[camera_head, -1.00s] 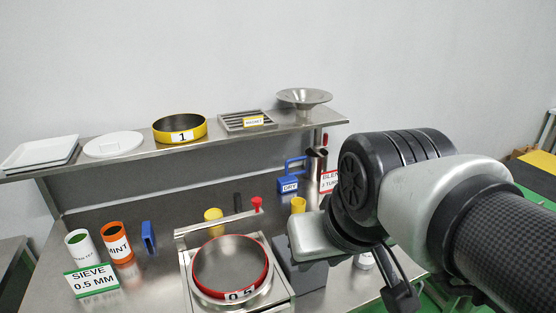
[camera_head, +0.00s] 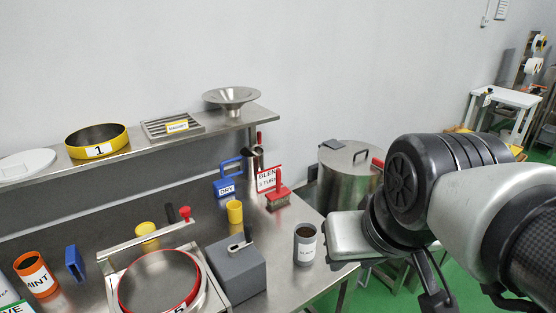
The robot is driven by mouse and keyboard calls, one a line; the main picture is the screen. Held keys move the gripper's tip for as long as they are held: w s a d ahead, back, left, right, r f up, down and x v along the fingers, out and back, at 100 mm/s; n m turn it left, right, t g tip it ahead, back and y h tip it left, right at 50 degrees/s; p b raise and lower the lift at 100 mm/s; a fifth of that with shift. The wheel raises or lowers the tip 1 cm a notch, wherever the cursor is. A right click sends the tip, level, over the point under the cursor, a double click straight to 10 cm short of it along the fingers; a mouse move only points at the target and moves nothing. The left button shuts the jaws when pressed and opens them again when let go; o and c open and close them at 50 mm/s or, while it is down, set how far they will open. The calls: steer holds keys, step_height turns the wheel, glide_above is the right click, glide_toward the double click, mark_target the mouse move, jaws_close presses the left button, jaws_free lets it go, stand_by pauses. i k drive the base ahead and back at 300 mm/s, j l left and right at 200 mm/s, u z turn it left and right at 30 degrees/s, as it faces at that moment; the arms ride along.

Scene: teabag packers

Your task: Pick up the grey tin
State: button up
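A dark grey tin (camera_head: 305,245) with an open top and a white label stands upright near the right end of the steel bench. The label seems to read BLACK. My arm covers the right of the view, and its pale wrist housing shows just right of the tin, with a small gap in the picture. A black part hangs at the bottom of my arm, near the lower edge. I cannot make out my gripper's two fingers or whether they are open. Nothing is seen held.
A blue DRY-labelled holder (camera_head: 227,188), a yellow cup (camera_head: 235,212) and a red-rimmed sieve (camera_head: 160,283) are further left. A steel drum (camera_head: 345,175) stands beyond the bench.

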mark_target(305, 234)
steer(key=k+j+u, duration=0.1)
steer(key=u, duration=0.25)
steer(key=j+u, duration=0.3)
steer(key=k+j+u, duration=0.1)
steer(key=u, duration=0.25)
steer(key=z, duration=1.2)
steer(key=i+l+u, duration=0.2)
steer(key=l, duration=0.15)
steer(key=l+u, duration=0.2)
steer(key=l, duration=0.15)
steer(key=i+l+u, duration=0.2)
steer(key=l, duration=0.2)
